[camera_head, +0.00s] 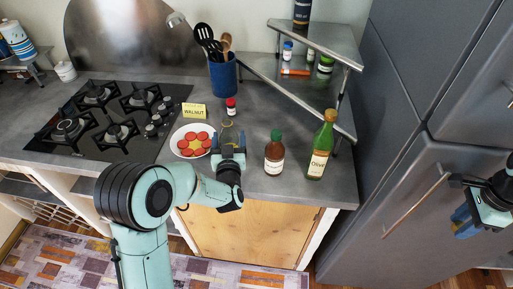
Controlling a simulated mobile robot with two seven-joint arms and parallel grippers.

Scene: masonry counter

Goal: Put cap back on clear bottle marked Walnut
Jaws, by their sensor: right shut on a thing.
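A yellow sign reading WALNUT (194,111) stands on the grey counter behind a white plate. A clear bottle, hard to make out, seems to stand at my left gripper (228,142), near the counter's front edge; a thin yellowish ring (228,124) shows just behind the fingers. The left gripper's fingers are spread apart, with the arm hiding part of this spot. My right gripper (461,216) is at the far right in front of the grey cabinet, away from the counter. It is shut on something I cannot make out. I cannot make out the cap.
A plate (175,147) with red pieces is left of my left gripper. A red-capped jar (231,107) stands behind it. A brown bottle (274,158) and a green Olive bottle (320,150) stand to the right. A blue utensil crock (223,76), corner shelf (262,67) and hob (88,145) are farther back.

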